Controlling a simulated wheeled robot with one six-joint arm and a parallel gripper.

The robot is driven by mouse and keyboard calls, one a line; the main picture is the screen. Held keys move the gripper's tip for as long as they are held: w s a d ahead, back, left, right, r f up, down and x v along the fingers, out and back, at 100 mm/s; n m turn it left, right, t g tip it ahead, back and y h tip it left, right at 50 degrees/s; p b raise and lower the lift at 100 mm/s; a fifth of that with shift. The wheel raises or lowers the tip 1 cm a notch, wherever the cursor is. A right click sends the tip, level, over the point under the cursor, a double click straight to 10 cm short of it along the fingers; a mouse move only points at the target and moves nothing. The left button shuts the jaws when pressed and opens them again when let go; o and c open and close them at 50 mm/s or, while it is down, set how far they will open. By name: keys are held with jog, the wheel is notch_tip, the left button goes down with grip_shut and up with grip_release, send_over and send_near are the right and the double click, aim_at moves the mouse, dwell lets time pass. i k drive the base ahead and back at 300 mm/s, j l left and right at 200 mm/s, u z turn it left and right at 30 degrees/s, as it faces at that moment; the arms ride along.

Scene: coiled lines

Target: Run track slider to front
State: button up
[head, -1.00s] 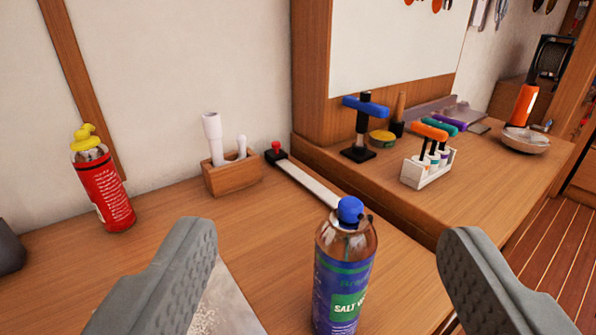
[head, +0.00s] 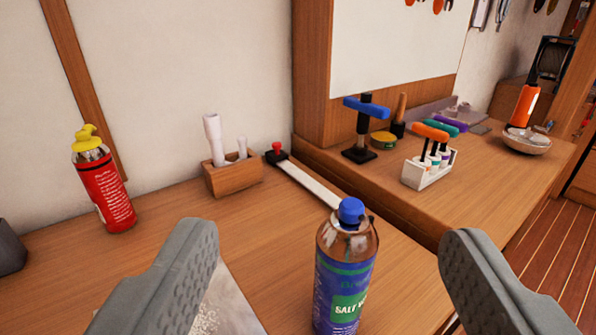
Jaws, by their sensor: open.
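The track (head: 309,185) is a pale flat strip on the wooden bench, running from the back near the wall toward the front. The slider (head: 277,153) is a black block with a red knob at the track's back end. The near end of the track is hidden behind a blue-capped bottle (head: 344,275). My gripper (head: 330,245) is open, its two grey fingers wide apart at the lower left and lower right. The bottle shows between the fingers, and I cannot tell that either touches it. The slider is farther off, beyond the fingers.
A wooden holder (head: 232,178) with white tools stands left of the slider. A red canister (head: 107,192) with a yellow top stands at left. On the raised shelf at right are a blue-handled tool (head: 364,125) and a white rack (head: 429,168) of colored-handled tools.

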aim_at(273, 158)
jog(key=i+l, duration=0.15)
jog(key=l, duration=0.2)
jog(key=i+l, duration=0.35)
jog(key=l, duration=0.3)
jog(key=i+l, duration=0.2)
jog(key=l, duration=0.15)
jog(key=u, duration=0.05)
